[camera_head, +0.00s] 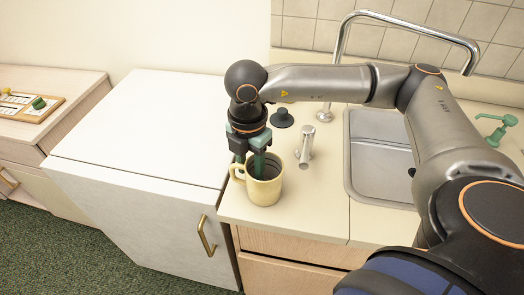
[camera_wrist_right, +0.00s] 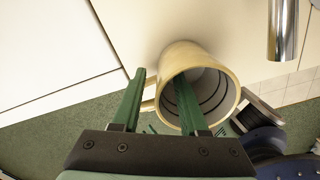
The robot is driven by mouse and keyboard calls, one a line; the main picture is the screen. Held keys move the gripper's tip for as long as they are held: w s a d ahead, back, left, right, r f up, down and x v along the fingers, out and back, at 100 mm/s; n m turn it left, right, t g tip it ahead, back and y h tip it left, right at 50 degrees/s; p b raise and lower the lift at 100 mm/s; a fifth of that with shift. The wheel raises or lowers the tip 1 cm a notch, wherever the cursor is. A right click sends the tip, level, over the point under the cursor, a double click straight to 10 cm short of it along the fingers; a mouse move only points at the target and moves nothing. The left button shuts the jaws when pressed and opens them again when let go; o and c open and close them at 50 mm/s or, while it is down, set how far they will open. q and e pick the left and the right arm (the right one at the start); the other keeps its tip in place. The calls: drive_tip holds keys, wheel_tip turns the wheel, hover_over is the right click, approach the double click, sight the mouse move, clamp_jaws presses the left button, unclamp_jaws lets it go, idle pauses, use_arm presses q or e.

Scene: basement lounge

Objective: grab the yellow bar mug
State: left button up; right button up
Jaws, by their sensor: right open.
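The yellow bar mug (camera_head: 265,190) stands upright near the front left corner of the beige counter (camera_head: 310,215), its handle toward the left. My right gripper (camera_head: 250,168) points down at it from above. In the right wrist view, the mug (camera_wrist_right: 178,54) is seen toward its opening. The open green fingers of the right gripper (camera_wrist_right: 159,76) straddle the mug's wall on the handle side: one reaches inside the mug, the other is outside by the handle. I cannot tell whether either finger touches the mug. My left gripper is not in view.
A faucet handle (camera_head: 305,146) and a dark stopper (camera_head: 282,117) stand behind the mug. The sink (camera_head: 382,160) is to the right, with a tall curved tap (camera_head: 340,45). A white cabinet (camera_head: 140,130) adjoins the counter on the left.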

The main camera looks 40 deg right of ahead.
drive_tip(key=shift+f, duration=0.15)
clamp_jaws()
idle(1.4)
